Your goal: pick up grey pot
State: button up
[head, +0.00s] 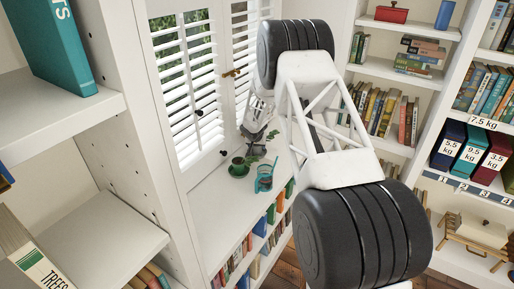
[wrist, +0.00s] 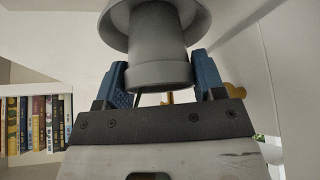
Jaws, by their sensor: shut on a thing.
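The grey pot (wrist: 157,45) fills the top middle of the wrist view. It has a wide flared part above, a narrower body and a thicker ring below. My gripper (wrist: 160,70) is shut on it, with a blue finger pad on each side near the ring. The pot's upper end is cut off by the frame. In the head view, my gripper (head: 255,136) is small and sits over the window-side shelf top, partly behind my arm. I cannot make out the pot clearly there.
A green potted plant (head: 239,166) and a teal watering can (head: 264,178) stand on the white shelf top below my gripper. Shuttered windows (head: 188,85) are close behind. A bookcase (head: 395,110) stands right; a white shelf unit (head: 100,200) is near left.

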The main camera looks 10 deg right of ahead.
notch_tip(320, 180, up, 10)
dwell(0.6)
jog(key=shift+r, duration=0.3)
dwell(0.5)
jog(key=shift+r, duration=1.25)
jog(key=shift+f+m+g+h, duration=0.2)
jog(key=shift+f+m, duration=0.3)
jog(key=shift+f, duration=1.85)
jog(key=shift+f+m+g+h, duration=0.1)
jog(key=shift+f+m+h, duration=0.3)
jog(key=shift+f, duration=1.9)
jog(key=shift+f, duration=0.15)
jog(key=shift+f, duration=1.35)
